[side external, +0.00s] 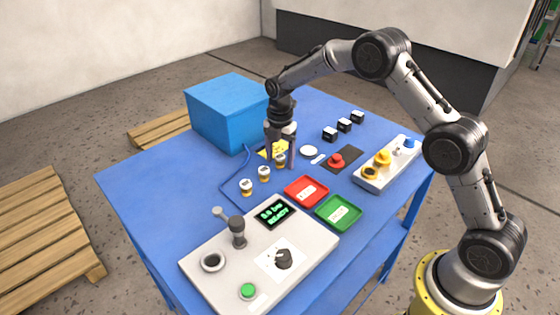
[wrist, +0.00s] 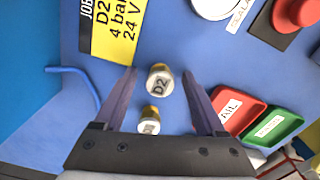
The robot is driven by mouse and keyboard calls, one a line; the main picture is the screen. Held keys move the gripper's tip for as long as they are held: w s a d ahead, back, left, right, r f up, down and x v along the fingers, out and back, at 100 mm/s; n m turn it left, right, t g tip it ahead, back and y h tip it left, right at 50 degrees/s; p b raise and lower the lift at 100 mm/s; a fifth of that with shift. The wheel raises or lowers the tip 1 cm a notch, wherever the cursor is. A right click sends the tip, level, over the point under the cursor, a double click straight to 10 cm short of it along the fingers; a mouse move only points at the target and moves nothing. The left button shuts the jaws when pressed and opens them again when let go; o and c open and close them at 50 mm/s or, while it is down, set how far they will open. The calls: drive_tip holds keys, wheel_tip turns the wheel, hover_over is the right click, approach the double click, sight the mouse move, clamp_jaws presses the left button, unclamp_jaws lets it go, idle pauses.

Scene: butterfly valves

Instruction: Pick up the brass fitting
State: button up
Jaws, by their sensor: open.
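Several brass fittings with white tops stand in a row on the blue table. The far brass fitting (side external: 281,160), marked D2, stands upright between the fingers of my gripper (side external: 282,166). In the wrist view the D2 fitting (wrist: 159,80) lies between the two open fingers of my gripper (wrist: 157,74), with a gap on each side. A middle fitting (side external: 264,173) also shows in the wrist view (wrist: 149,121), nearer the gripper body. A near fitting (side external: 246,186) stands left of it in the side view.
A yellow job card (wrist: 115,28) reads D2, 4 bar, 24 V. A blue box (side external: 228,112) stands behind. Red (side external: 306,191) and green (side external: 338,212) trays lie in front. A control panel (side external: 260,255) fills the table's front, and a button box (side external: 388,164) stands right.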

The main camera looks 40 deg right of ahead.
clamp_jaws()
drive_tip(key=shift+r, duration=0.15)
idle(0.4)
drive_tip(key=shift+r, duration=0.6)
drive_tip(key=s+r, duration=1.1)
drive_tip(key=s, duration=0.3)
drive_tip(key=shift+a+r, duration=0.3)
drive_tip(key=shift+a, duration=0.05)
